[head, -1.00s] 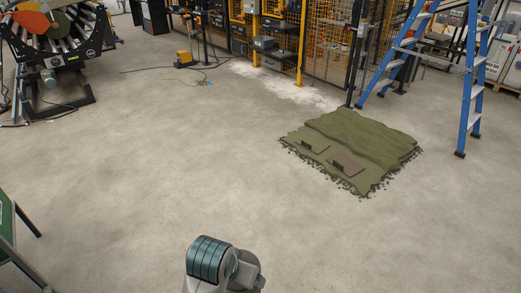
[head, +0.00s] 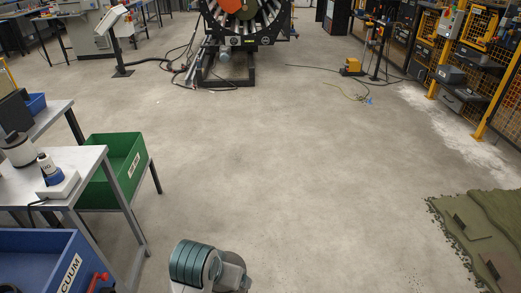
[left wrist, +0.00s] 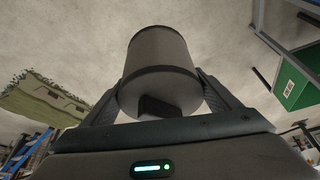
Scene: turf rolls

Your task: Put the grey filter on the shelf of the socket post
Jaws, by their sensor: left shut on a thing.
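The grey filter (left wrist: 160,65), a grey cylinder with a dark rim, is held in my left gripper (left wrist: 162,95) in the left wrist view. The two fingers close on its sides, and it is clear of the fingers at its far end. Neither gripper shows in the head view; only one of my arm links is at its bottom edge. A dark thin post (head: 379,48) stands at the back right beside a yellow box, and a post with a tilted white panel (head: 108,20) stands at the back left. I cannot tell which is the socket post; no shelf is clear on either.
At left are a grey table (head: 85,160), a green crate (head: 125,165) and a blue crate (head: 35,265). A roller machine (head: 240,40) stands at the back. Cables (head: 335,68) lie on the floor. Green turf (head: 490,225) lies at right. The middle floor is clear.

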